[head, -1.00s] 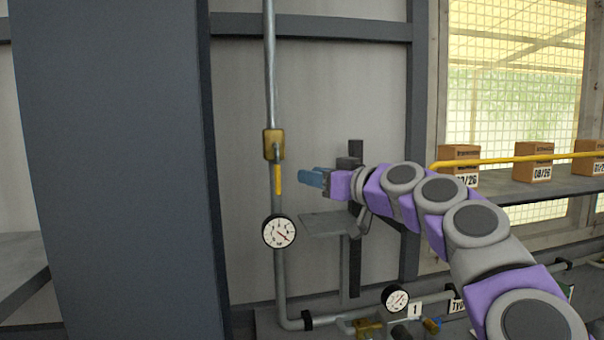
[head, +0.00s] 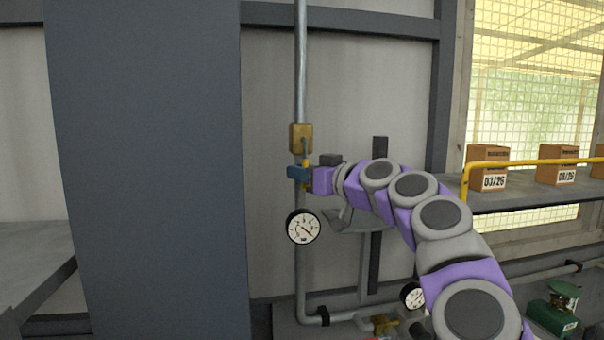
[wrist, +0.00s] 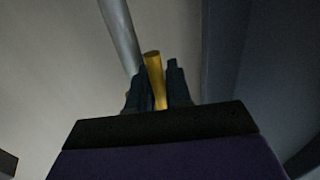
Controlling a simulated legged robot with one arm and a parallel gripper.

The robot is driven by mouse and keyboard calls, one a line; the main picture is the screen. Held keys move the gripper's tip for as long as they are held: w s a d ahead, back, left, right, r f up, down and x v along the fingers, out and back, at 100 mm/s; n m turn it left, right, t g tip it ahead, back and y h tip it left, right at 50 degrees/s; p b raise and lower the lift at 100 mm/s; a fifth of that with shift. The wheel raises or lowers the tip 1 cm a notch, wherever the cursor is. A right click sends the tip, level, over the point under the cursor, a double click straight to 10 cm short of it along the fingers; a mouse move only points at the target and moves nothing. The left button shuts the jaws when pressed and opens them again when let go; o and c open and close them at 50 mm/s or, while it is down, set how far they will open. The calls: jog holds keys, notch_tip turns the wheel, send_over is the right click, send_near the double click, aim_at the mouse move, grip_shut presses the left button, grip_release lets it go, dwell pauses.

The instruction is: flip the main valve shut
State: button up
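The main valve is a brass block (head: 301,137) on the vertical grey pipe, left of my arm in the head view. Its yellow handle (wrist: 154,78) hangs down along the pipe, and most of it is hidden behind my fingers in the head view. My gripper (head: 298,173) is at the handle, just below the brass block. In the wrist view the two dark fingers (wrist: 158,88) stand on either side of the handle, close against it, and look shut on it.
A round gauge (head: 303,226) sits on the pipe just below my gripper. A grey plate (head: 362,218) is under my wrist. A wide dark post (head: 150,170) stands to the left. A shelf with boxes (head: 488,165) and a yellow rail (head: 540,160) is at the right.

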jog(key=shift+d, duration=0.2)
grip_shut()
jog(key=shift+r, duration=0.1)
